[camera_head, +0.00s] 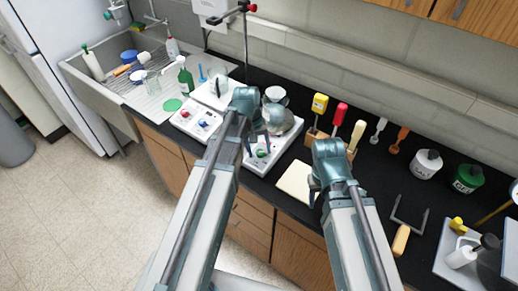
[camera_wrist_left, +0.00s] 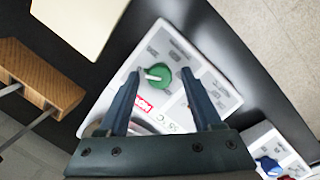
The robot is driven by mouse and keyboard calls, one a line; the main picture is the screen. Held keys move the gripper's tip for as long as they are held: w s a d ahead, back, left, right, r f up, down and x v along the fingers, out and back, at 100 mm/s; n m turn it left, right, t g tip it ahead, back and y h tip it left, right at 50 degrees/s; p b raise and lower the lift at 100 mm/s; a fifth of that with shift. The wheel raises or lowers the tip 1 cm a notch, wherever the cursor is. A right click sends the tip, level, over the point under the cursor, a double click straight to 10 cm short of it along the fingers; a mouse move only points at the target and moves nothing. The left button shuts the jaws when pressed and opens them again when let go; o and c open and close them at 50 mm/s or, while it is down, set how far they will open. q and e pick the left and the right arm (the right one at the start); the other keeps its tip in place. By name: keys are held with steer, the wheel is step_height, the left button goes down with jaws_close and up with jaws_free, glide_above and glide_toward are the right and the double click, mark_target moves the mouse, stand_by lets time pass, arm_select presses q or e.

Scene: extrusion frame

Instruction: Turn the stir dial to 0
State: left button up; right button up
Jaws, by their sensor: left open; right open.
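A white hot-plate stirrer (camera_head: 282,146) stands on the black counter, largely behind my left gripper. In the left wrist view its sloped white front panel (camera_wrist_left: 218,90) carries a green dial (camera_wrist_left: 157,75) with a pale pointer bar. The panel's small lettering is too blurred to confirm which dial is the stir dial. My left gripper (camera_head: 258,148) is open over this panel; in the left wrist view its fingers (camera_wrist_left: 160,76) spread on either side of the green dial, with no clear contact. My right gripper (camera_head: 314,194) is open and empty above the counter's front part.
A second white stirrer (camera_head: 196,125) with red and blue knobs stands to the left. A pale square pad (camera_head: 296,181) lies right of the first stirrer. A wooden block (camera_wrist_left: 38,78) with tools stands near.

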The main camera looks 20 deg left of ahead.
arm_select(q)
steer(key=shift+r, duration=0.15)
arm_select(e)
steer(key=shift+r, duration=0.15)
arm_select(q)
step_height(320, 180, up, 13)
steer(key=a+p, duration=0.2)
steer(key=p, duration=1.1)
steer(key=shift+r+p, duration=0.2)
steer(key=shift+p, duration=0.1)
arm_select(e)
step_height(320, 180, up, 13)
steer(key=shift+r, duration=0.2)
arm_select(q)
steer(key=shift+s+a, duration=0.1)
steer(key=shift+f, duration=0.1)
